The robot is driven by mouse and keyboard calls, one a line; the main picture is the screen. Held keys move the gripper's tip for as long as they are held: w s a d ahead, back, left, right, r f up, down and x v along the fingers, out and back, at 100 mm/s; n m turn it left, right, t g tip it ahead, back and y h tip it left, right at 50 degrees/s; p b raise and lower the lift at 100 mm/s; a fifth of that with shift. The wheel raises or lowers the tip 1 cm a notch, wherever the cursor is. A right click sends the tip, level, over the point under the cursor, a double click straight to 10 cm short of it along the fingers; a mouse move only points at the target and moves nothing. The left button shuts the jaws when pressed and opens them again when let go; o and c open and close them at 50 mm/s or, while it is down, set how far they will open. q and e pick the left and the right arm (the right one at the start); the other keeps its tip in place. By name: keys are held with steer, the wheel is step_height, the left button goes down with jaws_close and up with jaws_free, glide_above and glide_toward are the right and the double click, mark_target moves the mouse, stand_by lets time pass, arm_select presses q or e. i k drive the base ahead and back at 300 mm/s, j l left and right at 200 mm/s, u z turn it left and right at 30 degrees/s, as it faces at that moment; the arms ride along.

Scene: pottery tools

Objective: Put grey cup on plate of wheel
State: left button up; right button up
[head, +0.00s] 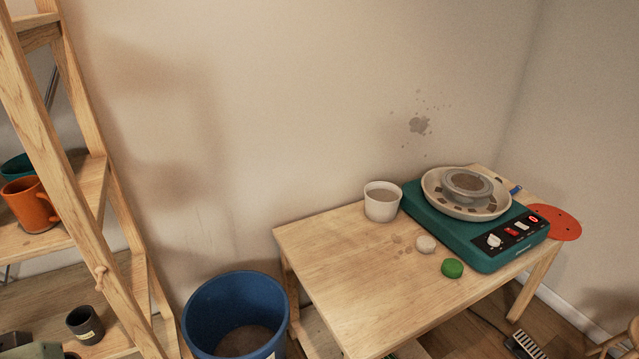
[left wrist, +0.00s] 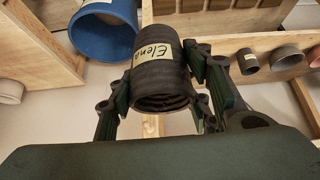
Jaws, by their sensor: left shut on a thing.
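My left gripper (left wrist: 166,92) is shut on a dark grey ridged cup (left wrist: 160,75) with a cream label reading "Elena". The fingers press on both sides of the cup. In the head view the held cup is not clearly seen. The teal pottery wheel (head: 475,256) stands on the wooden table. Its round plate (head: 466,183) sits inside a pale splash pan (head: 432,196) and bears brown marks. No cup stands on the plate. My right gripper is not in view.
A small dark cup with a label (head: 84,325) stands on the shelf at left, below an orange mug (head: 30,205). A blue bin (head: 236,312) stands between shelf and table. A white cup (head: 382,201), a white piece (head: 426,244) and a green piece (head: 452,268) lie near the wheel.

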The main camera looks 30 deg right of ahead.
mark_target(469, 182)
steer(key=l+z, duration=0.2)
steer(key=z, duration=0.25)
steer(key=i+l+z, duration=0.1)
steer(key=z, duration=0.3)
steer(key=i+l+z, duration=0.1)
steer(key=z, duration=0.35)
steer(key=i+l+z, duration=0.1)
steer(key=z, duration=0.3)
steer(key=i+l+z, duration=0.2)
steer(key=i, duration=0.3)
steer(key=i+l+z, duration=0.2)
steer(key=i, duration=0.3)
steer(key=i+l+z, duration=0.2)
steer(key=i, duration=0.35)
